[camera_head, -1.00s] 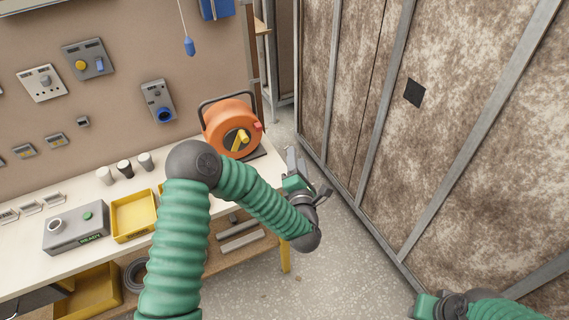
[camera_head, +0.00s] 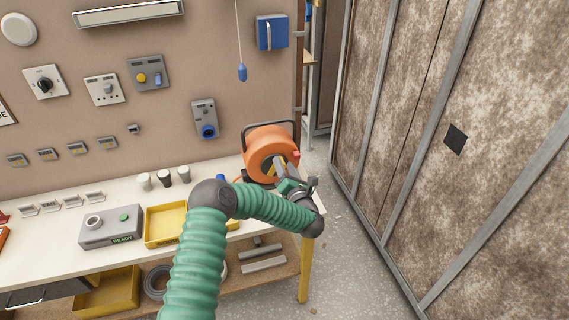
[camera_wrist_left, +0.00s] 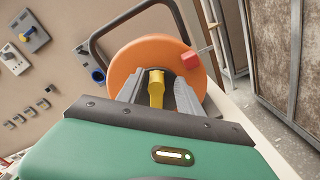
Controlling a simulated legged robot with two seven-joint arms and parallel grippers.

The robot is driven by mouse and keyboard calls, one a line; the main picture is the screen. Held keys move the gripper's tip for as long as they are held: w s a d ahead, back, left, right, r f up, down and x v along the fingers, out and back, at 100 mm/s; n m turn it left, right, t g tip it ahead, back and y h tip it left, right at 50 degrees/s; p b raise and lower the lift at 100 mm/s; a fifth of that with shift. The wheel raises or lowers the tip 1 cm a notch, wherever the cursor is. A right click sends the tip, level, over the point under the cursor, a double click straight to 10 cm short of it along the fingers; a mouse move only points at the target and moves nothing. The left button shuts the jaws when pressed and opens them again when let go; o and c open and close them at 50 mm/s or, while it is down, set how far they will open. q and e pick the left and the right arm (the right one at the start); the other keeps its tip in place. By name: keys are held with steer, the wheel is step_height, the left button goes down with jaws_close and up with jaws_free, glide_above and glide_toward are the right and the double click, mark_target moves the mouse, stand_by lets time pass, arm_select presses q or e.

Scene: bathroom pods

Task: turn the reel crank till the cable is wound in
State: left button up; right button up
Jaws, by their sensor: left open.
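The orange cable reel (camera_head: 262,147) stands in its dark frame at the right end of the bench, and it fills the upper middle of the left wrist view (camera_wrist_left: 130,62). Its yellow crank (camera_wrist_left: 156,88) shows at the hub, between the fingers of my left gripper (camera_wrist_left: 156,96). In the head view my left gripper (camera_head: 284,172) is in front of the reel's face and partly hides the crank. The fingers are open, one on each side of the crank; I cannot tell whether they touch it. A red block (camera_wrist_left: 190,60) sits near the reel's right rim. My right gripper is out of view.
The bench (camera_head: 60,246) holds a yellow tray (camera_head: 166,223), a grey box with a green button (camera_head: 110,228) and several small cups. Switches and sockets line the wall behind. A mottled partition (camera_head: 400,110) stands to the right, with open floor between.

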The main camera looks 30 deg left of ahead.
arm_select(q)
steer(key=shift+w+a+f, duration=0.1)
steer(key=shift+w+a, duration=0.15)
steer(key=shift+a, duration=0.6)
steer(key=shift+d, duration=0.2)
steer(key=c, duration=0.5)
steer(key=shift+w, duration=0.1)
jaws_close()
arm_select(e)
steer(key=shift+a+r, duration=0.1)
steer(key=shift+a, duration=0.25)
arm_select(q)
steer(key=shift+f+m, duration=0.15)
steer(key=shift+m, duration=0.15)
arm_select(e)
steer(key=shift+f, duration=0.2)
